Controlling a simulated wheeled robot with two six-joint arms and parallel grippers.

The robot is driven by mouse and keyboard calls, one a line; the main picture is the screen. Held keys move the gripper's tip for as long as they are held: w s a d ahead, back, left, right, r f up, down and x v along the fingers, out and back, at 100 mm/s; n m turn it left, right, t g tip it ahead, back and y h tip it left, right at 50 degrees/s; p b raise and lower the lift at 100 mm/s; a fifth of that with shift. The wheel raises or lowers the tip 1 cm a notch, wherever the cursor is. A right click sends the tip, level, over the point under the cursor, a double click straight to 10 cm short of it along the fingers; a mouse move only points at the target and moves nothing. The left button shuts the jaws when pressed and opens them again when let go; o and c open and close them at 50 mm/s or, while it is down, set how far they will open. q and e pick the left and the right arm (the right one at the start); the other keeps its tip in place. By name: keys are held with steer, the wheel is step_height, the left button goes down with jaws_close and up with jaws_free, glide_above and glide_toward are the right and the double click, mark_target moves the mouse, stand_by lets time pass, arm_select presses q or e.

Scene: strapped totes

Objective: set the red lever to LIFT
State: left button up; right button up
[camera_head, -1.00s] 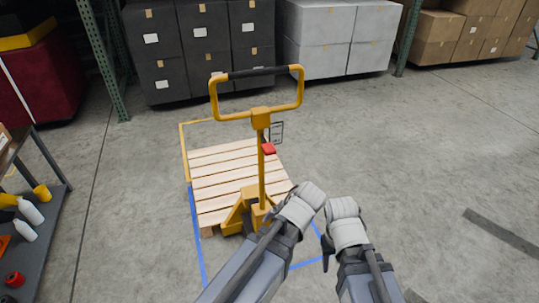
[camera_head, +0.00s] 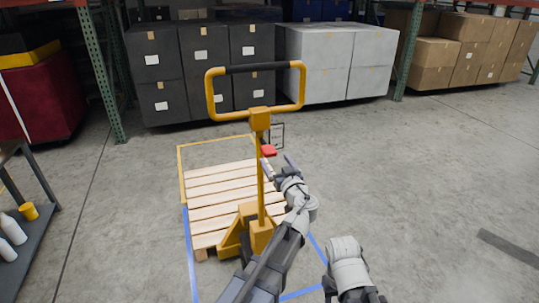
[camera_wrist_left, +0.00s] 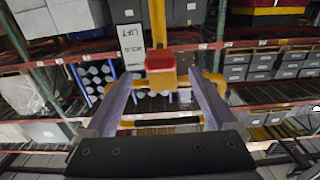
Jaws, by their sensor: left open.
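The red lever (camera_head: 268,150) is a small red block on the yellow handle post (camera_head: 260,175) of a pallet jack. My left gripper (camera_head: 277,163) is open just below and right of it in the head view. In the left wrist view, the red lever (camera_wrist_left: 160,60) sits beyond and between the open fingers of the left gripper (camera_wrist_left: 163,80), with no contact visible. A white sign (camera_wrist_left: 131,46) beside it reads LIFT and HOLD upside down. The lever's exact setting is unclear. My right arm shows at the lower right; its gripper cannot be made out.
The jack's yellow loop handle (camera_head: 255,93) rises above the lever. A wooden pallet (camera_head: 215,190) lies around the post within yellow and blue floor lines. Dark totes (camera_head: 205,65) and grey totes (camera_head: 340,60) stand behind. The floor to the right is open.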

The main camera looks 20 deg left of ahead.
mark_target(271, 155)
arm_select(q)
steer(key=x, duration=0.6)
steer(key=shift+w+a, duration=0.25)
steer(key=shift+w, duration=0.05)
jaws_close()
stand_by(0.5)
steer(key=shift+f, duration=0.1)
